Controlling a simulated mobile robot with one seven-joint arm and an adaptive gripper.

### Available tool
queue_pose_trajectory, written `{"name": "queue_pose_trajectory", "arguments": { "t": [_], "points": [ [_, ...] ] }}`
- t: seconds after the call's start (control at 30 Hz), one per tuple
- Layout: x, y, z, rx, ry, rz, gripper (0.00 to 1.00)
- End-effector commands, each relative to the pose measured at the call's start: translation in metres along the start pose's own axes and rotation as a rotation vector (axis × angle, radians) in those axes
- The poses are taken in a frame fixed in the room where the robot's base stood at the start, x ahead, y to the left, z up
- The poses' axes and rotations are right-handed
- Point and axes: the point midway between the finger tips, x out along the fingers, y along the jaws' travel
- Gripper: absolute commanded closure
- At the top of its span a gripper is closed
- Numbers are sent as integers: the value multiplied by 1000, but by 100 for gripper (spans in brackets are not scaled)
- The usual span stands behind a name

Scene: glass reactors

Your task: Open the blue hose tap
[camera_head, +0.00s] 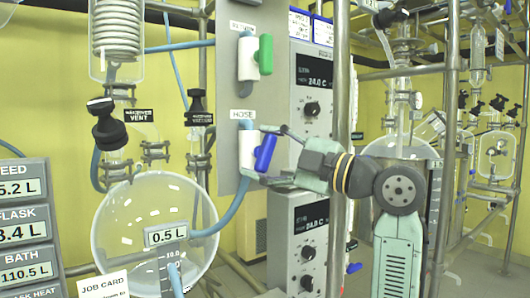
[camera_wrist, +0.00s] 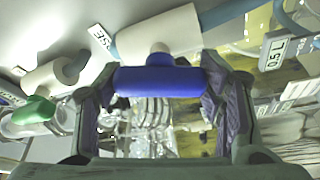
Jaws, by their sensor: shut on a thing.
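The blue tap handle (camera_head: 265,152) sits on a white valve body (camera_head: 246,146) under the "HOSE" label (camera_head: 242,116) on a grey panel. The handle is tilted slightly from upright in the head view. My gripper (camera_head: 268,155) reaches in from the right, one finger above and one below the handle. In the wrist view the blue handle (camera_wrist: 160,80) lies across between the two fingers of my gripper (camera_wrist: 158,84), its ends at the fingers. The gripper is shut on it. A blue hose (camera_head: 230,208) runs from the valve down to the round flask.
A green-handled tap (camera_head: 265,54) is above on the same panel. A round glass flask (camera_head: 150,225) stands at lower left with a "0.5 L" display (camera_head: 165,235). A steel post (camera_head: 339,120) stands close to my wrist. A control box (camera_head: 312,85) is behind.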

Motion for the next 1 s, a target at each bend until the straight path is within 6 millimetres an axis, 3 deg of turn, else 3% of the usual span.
{"name": "queue_pose_trajectory", "arguments": {
  "t": [0.4,1.0],
  "points": [
    [0,1,0,-255,-1,-105,66],
    [0,-1,0,-331,-2,-136,66]
  ]
}}
